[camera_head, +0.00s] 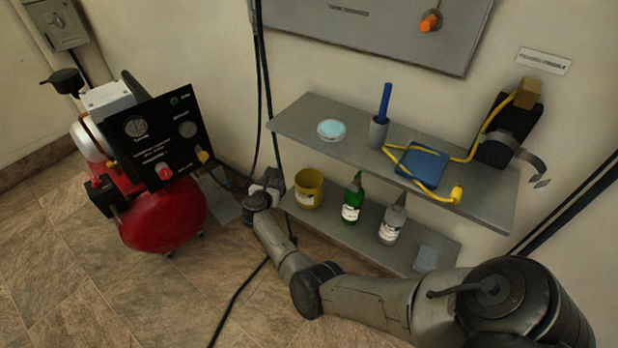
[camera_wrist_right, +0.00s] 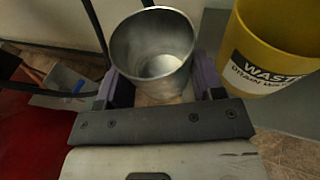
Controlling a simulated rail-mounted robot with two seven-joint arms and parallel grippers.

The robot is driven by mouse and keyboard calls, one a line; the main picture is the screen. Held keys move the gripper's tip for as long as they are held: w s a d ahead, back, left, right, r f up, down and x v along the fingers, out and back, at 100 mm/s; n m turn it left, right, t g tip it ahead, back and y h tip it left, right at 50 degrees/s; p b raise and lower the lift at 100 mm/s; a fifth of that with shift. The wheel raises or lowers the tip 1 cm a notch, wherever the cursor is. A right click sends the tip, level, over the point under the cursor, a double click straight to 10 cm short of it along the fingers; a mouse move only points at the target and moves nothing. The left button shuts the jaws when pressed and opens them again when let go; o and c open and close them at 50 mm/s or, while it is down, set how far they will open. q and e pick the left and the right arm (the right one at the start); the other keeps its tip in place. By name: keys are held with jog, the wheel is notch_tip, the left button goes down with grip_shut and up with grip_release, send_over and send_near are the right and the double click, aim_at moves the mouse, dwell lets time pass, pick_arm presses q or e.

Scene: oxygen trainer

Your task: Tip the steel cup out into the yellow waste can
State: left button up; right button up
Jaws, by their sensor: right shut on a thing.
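The yellow waste can (camera_head: 307,190) stands at the left end of the lower shelf. In the right wrist view the can (camera_wrist_right: 255,62) is at the upper right, with a "WASTE" label. My right gripper (camera_head: 272,186) is just left of the can. In the wrist view its two jaws (camera_wrist_right: 160,84) are shut on the steel cup (camera_wrist_right: 128,50), one on each side. The cup's open mouth shows, with a pale grey inside; I cannot tell whether it holds anything. The cup is beside the can, with a gap between them. My left gripper is out of view.
On the lower shelf (camera_head: 350,236) stand a green bottle (camera_head: 352,199) and a grey bottle (camera_head: 392,224). The upper shelf (camera_head: 300,121) above holds a grey pot (camera_head: 378,133), a blue pad (camera_head: 422,167) and yellow tubing. A red compressor (camera_head: 165,218) is at the left. Dark cables hang behind the gripper.

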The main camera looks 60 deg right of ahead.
jog(key=shift+s+d+r+m+p, duration=0.1)
jog(key=shift+s+r+m+p, duration=0.25)
jog(key=shift+p, duration=0.3)
jog(key=s+d+r+m+t+y+p, duration=0.2)
jog(key=s+r+m+t+p, duration=0.2)
jog(key=r+m+p, duration=0.3)
jog(key=p, duration=0.4)
jog(key=shift+d+t, duration=0.15)
jog(key=shift+t, duration=0.15)
jog(key=shift+s+r+m+y, duration=0.1)
jog(key=shift+m+y, duration=0.2)
jog(key=shift+m, duration=0.05)
